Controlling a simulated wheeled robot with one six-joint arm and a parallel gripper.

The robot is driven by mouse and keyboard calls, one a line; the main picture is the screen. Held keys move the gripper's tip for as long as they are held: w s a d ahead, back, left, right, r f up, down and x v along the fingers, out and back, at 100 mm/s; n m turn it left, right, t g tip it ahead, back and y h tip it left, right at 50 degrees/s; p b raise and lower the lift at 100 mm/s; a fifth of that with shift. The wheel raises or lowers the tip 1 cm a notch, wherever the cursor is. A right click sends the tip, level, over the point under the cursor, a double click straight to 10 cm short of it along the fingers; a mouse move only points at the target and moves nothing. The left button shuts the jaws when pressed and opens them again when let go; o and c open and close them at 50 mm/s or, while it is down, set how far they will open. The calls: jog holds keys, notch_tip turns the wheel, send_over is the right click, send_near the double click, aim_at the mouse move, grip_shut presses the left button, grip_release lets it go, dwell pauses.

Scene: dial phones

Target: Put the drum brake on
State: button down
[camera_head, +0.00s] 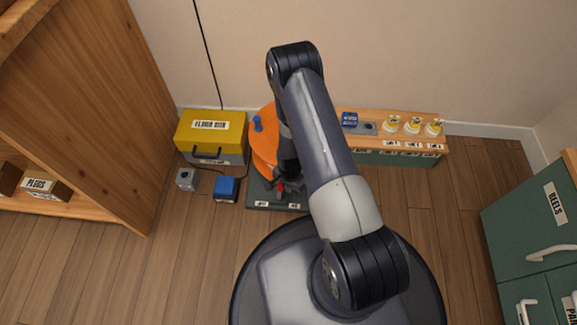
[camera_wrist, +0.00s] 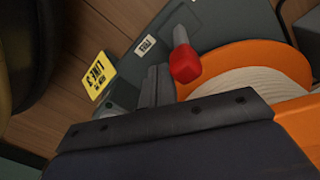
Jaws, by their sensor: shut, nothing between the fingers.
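The orange drum (camera_head: 263,150) stands on a grey-green base (camera_head: 256,196) and is partly hidden behind my arm. In the wrist view the drum (camera_wrist: 225,62) shows its orange flange and pale wound line. A lever with a red knob (camera_wrist: 186,64) and a grey shaft rises from the base beside the drum; the knob is a small red spot in the head view (camera_head: 280,187). I take this lever to be the brake. My gripper (camera_wrist: 157,75) is shut and empty, close to the left of the red knob. I cannot tell whether they touch.
A yellow tag (camera_wrist: 98,75) lies left of the lever. A yellow-topped box (camera_head: 211,130), a blue box (camera_head: 227,189) and a small grey box (camera_head: 186,179) stand left of the drum. A wooden-topped bench (camera_head: 440,146) stands right. Floor is clear towards the green cabinet (camera_head: 530,225).

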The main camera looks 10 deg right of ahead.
jog(key=shift+w+a, duration=0.2)
jog(key=shift+a, duration=0.35)
jog(key=shift+w+a, duration=0.2)
jog(key=shift+a, duration=0.35)
notch_tip(320, 180, up, 7)
jog(key=d+p, duration=0.1)
jog(key=p, duration=0.2)
jog(key=shift+s+d+p, duration=0.2)
jog(key=shift+s+p, duration=0.05)
jog(key=shift+p, duration=0.15)
jog(key=shift+f, duration=0.1)
jog(key=f+b, duration=0.1)
jog(key=f, duration=0.1)
jog(key=a+f+b, duration=0.1)
jog(key=f+b, duration=0.2)
jog(key=f, duration=0.2)
jog(key=shift+w+a, duration=0.15)
jog(key=shift+w, duration=0.05)
jog(key=shift+s+d+r, duration=0.1)
jog(key=shift+s+d, duration=0.05)
jog(key=shift+d, duration=0.45)
